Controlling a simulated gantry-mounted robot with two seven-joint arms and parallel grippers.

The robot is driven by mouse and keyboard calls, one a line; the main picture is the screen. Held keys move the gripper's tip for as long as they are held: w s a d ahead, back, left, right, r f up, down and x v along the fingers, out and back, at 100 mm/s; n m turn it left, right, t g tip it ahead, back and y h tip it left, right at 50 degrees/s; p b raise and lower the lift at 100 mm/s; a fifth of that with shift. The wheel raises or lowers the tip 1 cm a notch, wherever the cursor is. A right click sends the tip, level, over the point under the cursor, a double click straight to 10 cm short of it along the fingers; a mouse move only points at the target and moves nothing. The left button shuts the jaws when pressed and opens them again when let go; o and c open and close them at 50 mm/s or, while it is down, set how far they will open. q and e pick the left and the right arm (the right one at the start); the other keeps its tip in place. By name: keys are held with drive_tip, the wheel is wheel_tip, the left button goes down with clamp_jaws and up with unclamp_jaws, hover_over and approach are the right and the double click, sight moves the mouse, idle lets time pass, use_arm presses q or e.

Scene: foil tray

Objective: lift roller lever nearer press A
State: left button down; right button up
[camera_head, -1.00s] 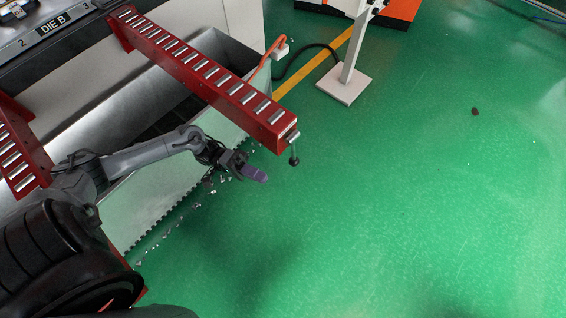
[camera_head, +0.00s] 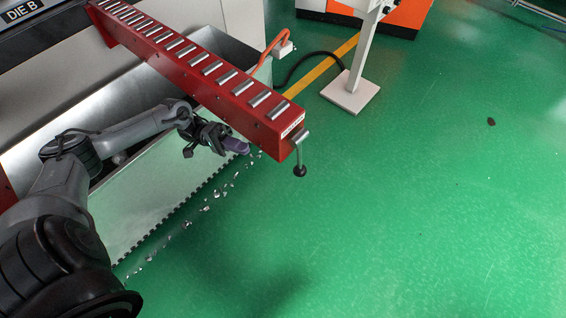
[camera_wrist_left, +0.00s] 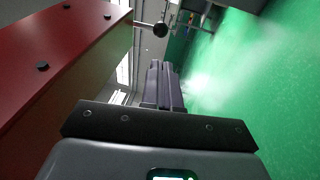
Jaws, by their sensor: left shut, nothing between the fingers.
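The roller lever (camera_head: 299,156) hangs from the end of the red roller arm (camera_head: 282,147), with its black ball knob at the bottom. My left gripper (camera_head: 243,147) is shut and empty, left of the lever and beside the arm's side face. In the left wrist view the shut fingers (camera_wrist_left: 163,88) point ahead, and the lever's knob (camera_wrist_left: 160,30) shows beyond them, apart from the fingertips. The red arm (camera_wrist_left: 60,70) fills the left of that view. My right gripper is not in view.
A galvanized scrap bin (camera_head: 150,190) stands under the red arm, with metal scraps (camera_head: 207,208) on the floor beside it. A white post on a base plate (camera_head: 350,92) and an orange hose (camera_head: 272,45) stand behind.

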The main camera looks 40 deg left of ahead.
use_arm(q)
drive_tip(key=shift+d, duration=0.2)
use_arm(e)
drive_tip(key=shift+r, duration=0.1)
use_arm(q)
approach(301, 160)
drive_tip(key=w+d+f, duration=0.1)
drive_tip(key=d+f, duration=0.2)
drive_tip(key=f, duration=0.2)
drive_tip(key=shift+b+x, duration=0.45)
drive_tip(key=shift+x, duration=0.6)
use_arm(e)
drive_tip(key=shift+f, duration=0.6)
use_arm(q)
drive_tip(key=shift+r, duration=0.15)
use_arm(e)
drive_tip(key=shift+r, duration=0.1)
